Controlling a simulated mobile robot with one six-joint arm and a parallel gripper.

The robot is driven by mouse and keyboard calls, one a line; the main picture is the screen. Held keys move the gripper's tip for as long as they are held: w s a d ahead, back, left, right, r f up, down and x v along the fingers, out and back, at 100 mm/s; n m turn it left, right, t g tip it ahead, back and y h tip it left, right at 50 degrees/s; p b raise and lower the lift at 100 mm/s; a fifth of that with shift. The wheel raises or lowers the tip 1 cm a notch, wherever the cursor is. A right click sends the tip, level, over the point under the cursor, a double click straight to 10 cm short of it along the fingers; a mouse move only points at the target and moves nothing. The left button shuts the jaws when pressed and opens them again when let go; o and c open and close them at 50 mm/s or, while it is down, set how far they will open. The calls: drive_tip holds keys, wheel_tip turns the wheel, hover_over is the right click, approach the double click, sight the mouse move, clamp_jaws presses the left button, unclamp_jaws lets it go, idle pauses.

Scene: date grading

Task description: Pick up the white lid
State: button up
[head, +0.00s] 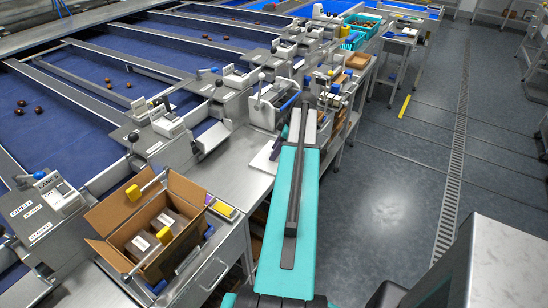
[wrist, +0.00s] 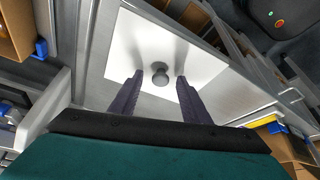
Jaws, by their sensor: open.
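The white lid (wrist: 128,48) lies flat on a grey metal surface in the wrist view. Whether the fingertips reach down to knob height I cannot tell. In the head view my teal arm covers the gripper and most of that spot. A white flat edge (head: 262,159) shows just left of the arm, probably the lid.
An open cardboard box (head: 120,212) with packs inside stands on the metal bench at the front left. Blue sorting lanes (head: 85,75) with scattered dates run behind. A teal crate (head: 352,38) stands at the far end. The floor (head: 400,150) to the right is mostly clear.

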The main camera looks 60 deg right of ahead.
drive_tip(key=shift+c, duration=0.5)
clamp_jaws()
drive_tip(key=shift+r, duration=0.15)
drive_tip(key=shift+r+b, duration=0.9)
drive_tip(key=shift+r, duration=0.45)
drive_tip(key=shift+s+r, duration=0.25)
drive_tip(key=s+d+r+b, duration=0.1)
drive_tip(key=s+b, duration=0.4)
drive_tip(key=s, duration=1)
drive_tip(key=shift+d+r, duration=0.3)
drive_tip(key=shift+d, duration=0.55)
drive_tip(key=shift+s, duration=0.25)
